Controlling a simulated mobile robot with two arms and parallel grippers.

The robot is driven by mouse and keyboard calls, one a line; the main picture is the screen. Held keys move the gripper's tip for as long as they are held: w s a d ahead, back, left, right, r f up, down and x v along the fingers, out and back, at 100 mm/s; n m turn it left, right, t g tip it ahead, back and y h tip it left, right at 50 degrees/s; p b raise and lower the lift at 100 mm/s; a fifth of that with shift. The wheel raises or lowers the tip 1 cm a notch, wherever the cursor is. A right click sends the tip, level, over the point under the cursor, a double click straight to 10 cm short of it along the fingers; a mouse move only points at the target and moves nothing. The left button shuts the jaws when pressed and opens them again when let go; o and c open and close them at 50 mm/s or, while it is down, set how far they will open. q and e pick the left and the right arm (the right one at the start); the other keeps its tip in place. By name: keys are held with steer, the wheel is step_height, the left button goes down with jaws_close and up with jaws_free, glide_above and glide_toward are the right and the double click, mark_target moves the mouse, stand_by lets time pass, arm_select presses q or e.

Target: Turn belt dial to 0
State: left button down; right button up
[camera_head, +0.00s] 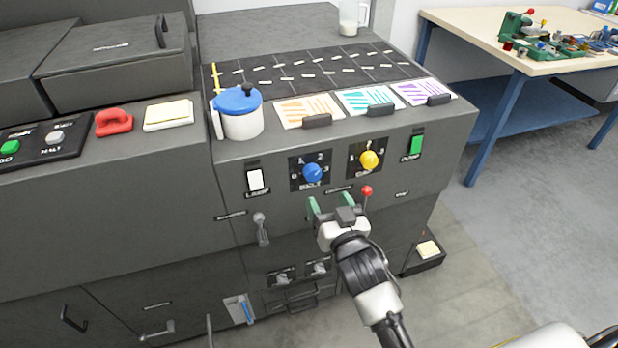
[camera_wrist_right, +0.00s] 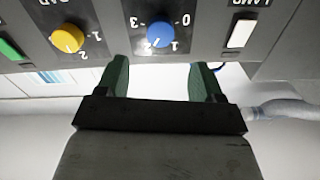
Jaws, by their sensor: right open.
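The belt dial (camera_head: 313,172) is a round blue knob on a black plate marked with numbers, on the sloping front of the dark grey machine. In the right wrist view the picture is upside down, and the blue dial (camera_wrist_right: 161,35) shows with 0 at its right and 3 at its left. I cannot tell for sure which number it points to. My right gripper (camera_head: 331,205) is open and empty just below the dial, apart from it. In the wrist view its green fingers (camera_wrist_right: 158,68) stand either side of the dial's line. My left gripper is not in view.
A yellow dial (camera_head: 369,160) sits right of the blue one, with a green switch (camera_head: 416,146) beyond. A white lamp switch (camera_head: 256,180) is at left. A red-knobbed lever (camera_head: 366,191) stands close to my right gripper. A blue-lidded pot (camera_head: 241,120) stands above the panel.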

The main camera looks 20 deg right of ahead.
mark_target(314, 176)
steer(key=w, duration=0.8)
steer(key=shift+w+a, duration=0.25)
steer(key=shift+w, duration=0.05)
steer(key=c, duration=0.9)
